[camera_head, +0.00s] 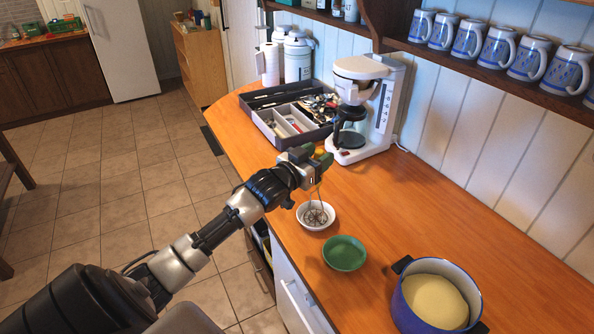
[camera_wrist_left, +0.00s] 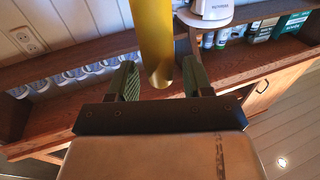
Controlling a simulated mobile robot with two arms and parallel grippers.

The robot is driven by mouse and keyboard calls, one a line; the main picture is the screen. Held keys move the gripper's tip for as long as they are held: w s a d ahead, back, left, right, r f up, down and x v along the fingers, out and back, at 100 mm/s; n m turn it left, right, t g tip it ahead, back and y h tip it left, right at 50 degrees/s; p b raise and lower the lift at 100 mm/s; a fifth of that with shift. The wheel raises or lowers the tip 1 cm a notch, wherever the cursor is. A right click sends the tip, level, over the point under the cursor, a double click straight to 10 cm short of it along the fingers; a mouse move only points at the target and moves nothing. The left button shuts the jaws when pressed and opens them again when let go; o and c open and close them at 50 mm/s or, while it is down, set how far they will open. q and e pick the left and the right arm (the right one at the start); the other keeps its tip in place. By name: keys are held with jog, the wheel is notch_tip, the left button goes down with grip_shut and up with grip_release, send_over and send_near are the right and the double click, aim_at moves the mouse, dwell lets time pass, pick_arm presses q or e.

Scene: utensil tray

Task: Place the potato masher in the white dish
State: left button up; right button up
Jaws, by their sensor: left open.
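The potato masher (camera_head: 316,214) stands roughly upright with its wire head in the white dish (camera_head: 302,219) on the wooden counter. Its yellow handle also shows in the left wrist view (camera_wrist_left: 155,38), between the green finger pads. My left gripper (camera_head: 312,157) is above the dish, around the handle, with its fingers apart; the gap is clear in the left wrist view (camera_wrist_left: 160,80). Most of the handle is hidden behind the gripper in the head view. Whether the wire head touches the dish bottom is hard to tell. My right gripper is not in view.
A green bowl (camera_head: 344,265) sits just in front of the dish, and a blue pot (camera_head: 400,310) stands at the lower right. A utensil tray (camera_head: 262,124) and a white coffee maker (camera_head: 386,128) stand behind. The counter to the right of the dish is clear.

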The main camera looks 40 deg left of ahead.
pick_arm(q)
jog(key=s+b, duration=0.2)
jog(key=s, duration=0.7)
jog(key=shift+s+a, duration=0.25)
jog(key=shift+a, duration=0.15)
jog(key=shift+f, duration=0.15)
dwell(0.6)
